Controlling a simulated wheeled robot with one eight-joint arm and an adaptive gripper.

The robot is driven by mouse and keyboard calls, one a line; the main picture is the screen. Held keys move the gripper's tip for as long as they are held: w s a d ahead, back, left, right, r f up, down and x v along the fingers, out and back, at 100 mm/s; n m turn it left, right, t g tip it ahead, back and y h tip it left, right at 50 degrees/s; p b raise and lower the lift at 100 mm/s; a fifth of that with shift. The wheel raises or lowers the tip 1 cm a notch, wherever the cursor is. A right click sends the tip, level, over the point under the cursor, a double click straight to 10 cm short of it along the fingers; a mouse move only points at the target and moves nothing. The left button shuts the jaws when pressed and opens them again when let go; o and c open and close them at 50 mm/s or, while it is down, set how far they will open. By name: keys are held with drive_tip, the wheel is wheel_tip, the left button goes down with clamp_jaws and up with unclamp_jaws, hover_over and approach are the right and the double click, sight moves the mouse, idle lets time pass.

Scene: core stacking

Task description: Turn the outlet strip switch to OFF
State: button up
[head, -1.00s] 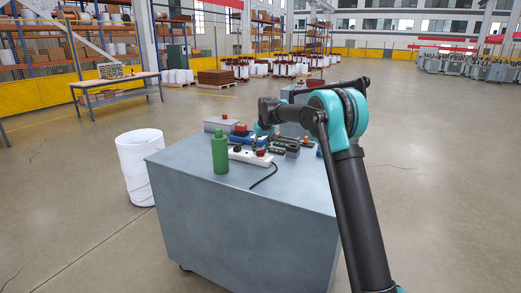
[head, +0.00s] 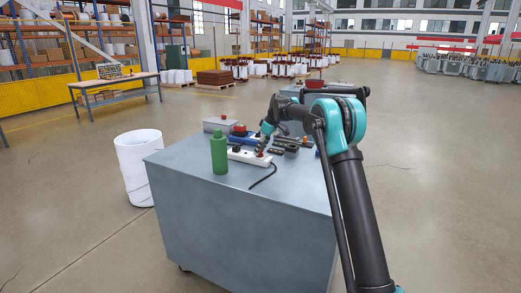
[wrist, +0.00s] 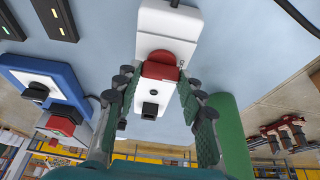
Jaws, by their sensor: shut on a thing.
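The white outlet strip (head: 240,155) lies on the grey cart top behind a green bottle (head: 219,152). Its red switch (wrist: 160,68) shows clearly in the wrist view, with a dark socket on the white body below it. My gripper (wrist: 159,88) straddles the strip near the switch, with one green-padded finger on each side, and is shut on it. In the head view my gripper (head: 262,149) reaches down at the strip's right end and partly covers it. I cannot tell which way the switch is tilted.
A blue device (wrist: 45,85) and a box with a red button (head: 216,125) stand close behind the strip. Dark metal parts (head: 288,147) lie to the right. The cart's front top is mostly clear.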

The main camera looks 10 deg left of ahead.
idle(0.4)
drive_tip(key=o, duration=1.2)
drive_tip(key=shift+c, duration=0.2)
drive_tip(key=v, duration=1.2)
